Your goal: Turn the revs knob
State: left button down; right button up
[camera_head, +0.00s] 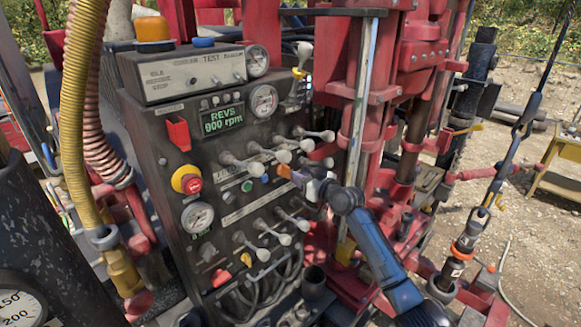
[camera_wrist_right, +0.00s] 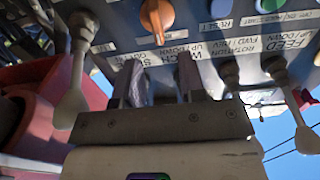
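An orange knob (camera_head: 284,171) sits on the dark control panel (camera_head: 165,215), just beyond my right gripper (camera_head: 298,178). The knob (camera_wrist_right: 157,18) also shows at the top of the right wrist view, in line with the gap between the fingers. My right gripper (camera_wrist_right: 160,82) is open, with nothing between its fingers, and is apart from the knob. A green display (camera_head: 222,119) on the panel reads "REVS 900 rpm". No label naming the knob can be read clearly. My left gripper is not in view.
White-tipped levers (camera_head: 268,148) stick out above and below the knob. In the right wrist view, levers stand left (camera_wrist_right: 76,80) and right (camera_wrist_right: 290,105) of my gripper. A red emergency button (camera_head: 193,183) is further left. Red rig structure (camera_head: 365,130) stands at the right.

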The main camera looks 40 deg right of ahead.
aim_at(289, 168)
jog(key=shift+w+a, duration=0.15)
jog(key=shift+w, duration=1.05)
jog(key=shift+w+a, duration=0.1)
jog(key=shift+w, duration=1.1)
jog(key=shift+c, duration=0.2)
grip_shut()
